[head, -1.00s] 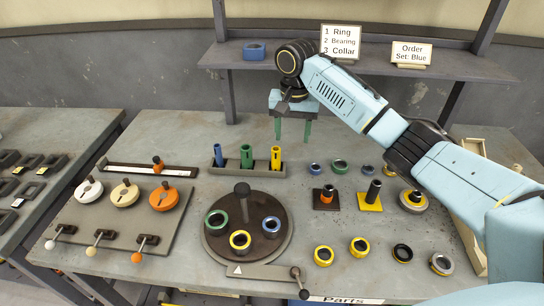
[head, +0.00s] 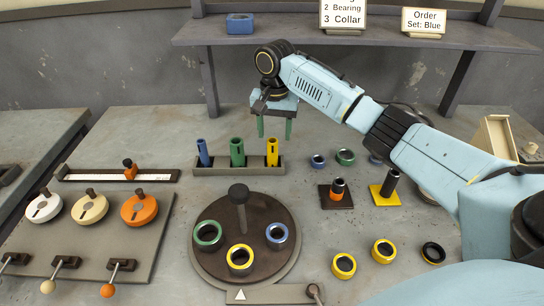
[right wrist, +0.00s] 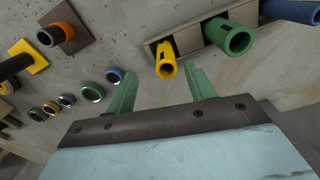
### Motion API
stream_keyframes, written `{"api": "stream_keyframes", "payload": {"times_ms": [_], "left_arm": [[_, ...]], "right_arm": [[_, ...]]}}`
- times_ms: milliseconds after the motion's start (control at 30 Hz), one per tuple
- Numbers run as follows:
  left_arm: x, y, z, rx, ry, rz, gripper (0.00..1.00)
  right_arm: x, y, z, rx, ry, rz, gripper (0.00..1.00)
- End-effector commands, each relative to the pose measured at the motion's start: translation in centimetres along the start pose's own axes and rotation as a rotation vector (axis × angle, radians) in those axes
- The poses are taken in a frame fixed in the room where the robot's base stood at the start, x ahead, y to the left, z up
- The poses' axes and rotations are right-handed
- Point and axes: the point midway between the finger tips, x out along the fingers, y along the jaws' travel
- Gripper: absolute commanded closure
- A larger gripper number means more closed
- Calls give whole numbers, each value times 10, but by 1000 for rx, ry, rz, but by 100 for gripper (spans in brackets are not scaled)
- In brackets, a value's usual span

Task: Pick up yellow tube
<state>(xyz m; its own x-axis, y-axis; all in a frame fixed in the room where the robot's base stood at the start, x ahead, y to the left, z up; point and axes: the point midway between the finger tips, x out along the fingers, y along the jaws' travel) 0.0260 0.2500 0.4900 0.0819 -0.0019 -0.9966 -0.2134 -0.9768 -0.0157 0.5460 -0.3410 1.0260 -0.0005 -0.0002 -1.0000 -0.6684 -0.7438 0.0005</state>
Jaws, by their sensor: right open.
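The yellow tube (head: 272,152) stands upright in the right slot of a grey rack (head: 212,172), beside a green tube (head: 237,153) and a blue tube (head: 203,153). My right gripper (head: 274,132) is open and empty, with green fingers pointing down just above and behind the yellow tube in the head view. In the right wrist view, the yellow tube (right wrist: 166,66) lies beyond the fingertips (right wrist: 159,72), roughly between them and apart from them. The green tube (right wrist: 235,38) is close by to the right. My left gripper does not show.
A round turntable (head: 215,258) with coloured rings stands in front of the rack. Rings and square-based posts (head: 383,190) lie to the right. A shelf (head: 300,38) with signs and a blue block (head: 240,24) is behind.

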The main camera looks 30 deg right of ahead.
Motion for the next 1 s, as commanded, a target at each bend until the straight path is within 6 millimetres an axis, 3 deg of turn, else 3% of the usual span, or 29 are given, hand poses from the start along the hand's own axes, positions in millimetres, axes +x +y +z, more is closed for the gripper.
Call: {"api": "stream_keyframes", "payload": {"times_ms": [600, 933, 1000], "left_arm": [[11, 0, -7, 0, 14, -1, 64], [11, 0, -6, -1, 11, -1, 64], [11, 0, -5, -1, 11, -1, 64]], "right_arm": [[70, -6, -11, -1, 0, 0, 46], [77, -6, -11, -1, 1, -1, 46], [77, -6, -11, -1, 1, -1, 54]]}}
